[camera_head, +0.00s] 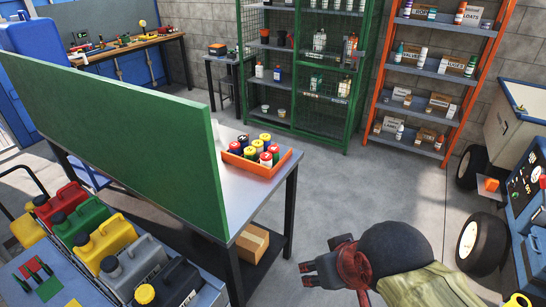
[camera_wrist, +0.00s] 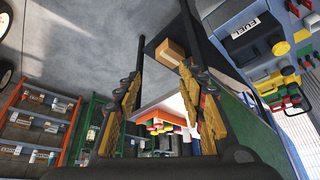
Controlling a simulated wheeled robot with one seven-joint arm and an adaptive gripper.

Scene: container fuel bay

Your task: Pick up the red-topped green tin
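An orange tray (camera_head: 262,171) of tins stands on the grey table (camera_head: 238,200), near its right end. Several tins in it have red, yellow or dark tops. One red-topped tin (camera_head: 266,158) is at the front, but its body colour is too small to tell, so I cannot single out the red-topped green tin. My gripper (camera_head: 306,274) is in front of the table to the right, apart from the tray. In the wrist view my gripper (camera_wrist: 161,72) has its fingers spread with nothing between them.
A tall green panel (camera_head: 120,140) stands along the table, left of the tray. Coloured jerrycans (camera_head: 100,240) stand at lower left. A cardboard box (camera_head: 252,243) lies under the table. Green shelves (camera_head: 300,75) and orange shelves (camera_head: 430,80) stand behind; the floor (camera_head: 370,185) between is clear.

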